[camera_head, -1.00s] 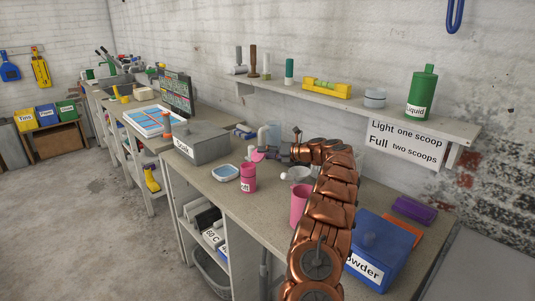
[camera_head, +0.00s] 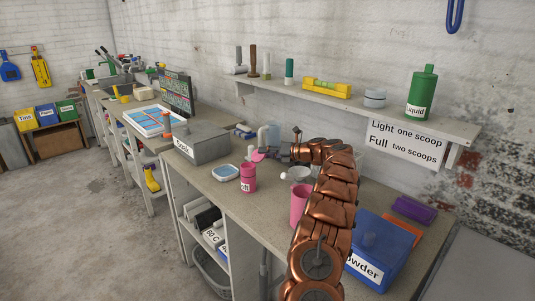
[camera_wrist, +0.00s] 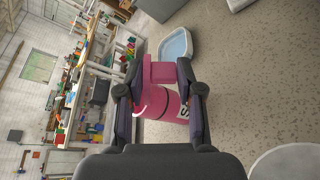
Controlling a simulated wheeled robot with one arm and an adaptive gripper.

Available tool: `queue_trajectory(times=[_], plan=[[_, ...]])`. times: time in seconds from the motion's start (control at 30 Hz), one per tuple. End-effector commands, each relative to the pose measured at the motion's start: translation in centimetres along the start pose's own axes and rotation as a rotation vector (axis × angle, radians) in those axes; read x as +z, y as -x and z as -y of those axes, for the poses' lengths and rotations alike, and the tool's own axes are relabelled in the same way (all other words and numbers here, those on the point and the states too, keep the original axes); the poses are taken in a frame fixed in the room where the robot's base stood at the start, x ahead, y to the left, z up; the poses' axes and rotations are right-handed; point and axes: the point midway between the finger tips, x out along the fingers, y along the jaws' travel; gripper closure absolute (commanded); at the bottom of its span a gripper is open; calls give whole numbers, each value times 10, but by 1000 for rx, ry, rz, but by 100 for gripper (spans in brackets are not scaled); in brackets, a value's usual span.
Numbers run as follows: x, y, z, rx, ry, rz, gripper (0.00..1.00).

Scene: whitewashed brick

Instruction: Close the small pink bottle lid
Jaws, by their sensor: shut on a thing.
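The small pink bottle (camera_head: 248,183) stands upright on the workbench, with a partly readable label. It also shows in the wrist view (camera_wrist: 160,104), with a dark band around it and a white label at its right. My gripper (camera_head: 264,154) is behind and slightly right of the bottle. In the wrist view, my gripper's fingers (camera_wrist: 160,73) are closed on a flat pink piece, which looks like the lid (camera_wrist: 160,69). The lid also shows at my fingertips in the head view (camera_head: 258,156). I cannot tell whether it touches the bottle.
A blue-filled dish (camera_head: 225,173) sits left of the bottle, and a grey box (camera_head: 203,143) stands farther left. A white bowl (camera_head: 299,175), a larger pink container (camera_head: 299,207) and a blue powder box (camera_head: 376,252) stand to the right. A shelf (camera_head: 350,109) runs above.

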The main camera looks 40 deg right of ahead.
Motion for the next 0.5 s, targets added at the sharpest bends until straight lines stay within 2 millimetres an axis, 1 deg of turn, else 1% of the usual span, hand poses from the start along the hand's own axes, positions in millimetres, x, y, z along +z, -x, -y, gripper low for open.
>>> queue_trajectory(times=[0.27,0.5], plan=[[0,0,0,-2,6,-1,99],[1,0,-6,-29,73,-1,99]])
